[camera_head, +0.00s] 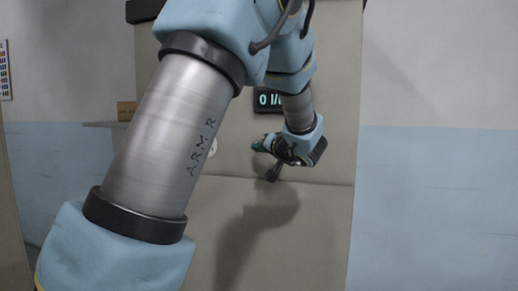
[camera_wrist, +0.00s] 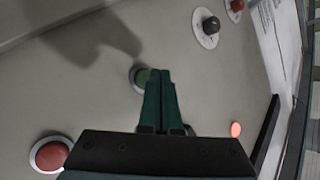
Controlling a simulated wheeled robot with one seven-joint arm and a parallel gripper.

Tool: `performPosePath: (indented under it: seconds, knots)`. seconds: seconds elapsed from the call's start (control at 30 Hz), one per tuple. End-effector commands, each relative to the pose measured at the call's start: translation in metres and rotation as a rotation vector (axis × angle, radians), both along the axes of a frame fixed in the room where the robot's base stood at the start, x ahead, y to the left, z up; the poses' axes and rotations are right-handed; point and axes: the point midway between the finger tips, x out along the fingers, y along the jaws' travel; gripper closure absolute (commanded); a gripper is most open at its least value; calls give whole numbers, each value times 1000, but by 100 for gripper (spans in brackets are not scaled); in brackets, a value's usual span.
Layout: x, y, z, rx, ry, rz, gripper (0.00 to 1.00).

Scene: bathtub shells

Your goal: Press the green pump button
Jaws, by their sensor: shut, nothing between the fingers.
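The green pump button (camera_wrist: 139,76), in a pale round ring, shows on the grey panel in the wrist view. My gripper (camera_wrist: 161,71) has its two green fingers shut together with nothing between them. In that view the fingertips lie over the right part of the button and hide some of it. I cannot tell whether they touch it. In the head view my gripper (camera_head: 259,146) is small and dark in front of the panel, and the button cannot be made out there.
In the wrist view a red button (camera_wrist: 51,155) is at lower left, a black knob (camera_wrist: 210,26) on a white dial and a red knob (camera_wrist: 236,6) at upper right, and a lit red lamp (camera_wrist: 236,129) at right. A display (camera_head: 267,100) is partly hidden behind my arm.

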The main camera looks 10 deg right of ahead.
Motion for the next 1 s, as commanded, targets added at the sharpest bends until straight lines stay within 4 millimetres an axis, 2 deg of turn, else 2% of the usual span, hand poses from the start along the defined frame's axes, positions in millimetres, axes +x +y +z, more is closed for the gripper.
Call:
performPosePath:
  seconds: [1.0]
  knots:
    - [8,-5,0,0,0,0,100]
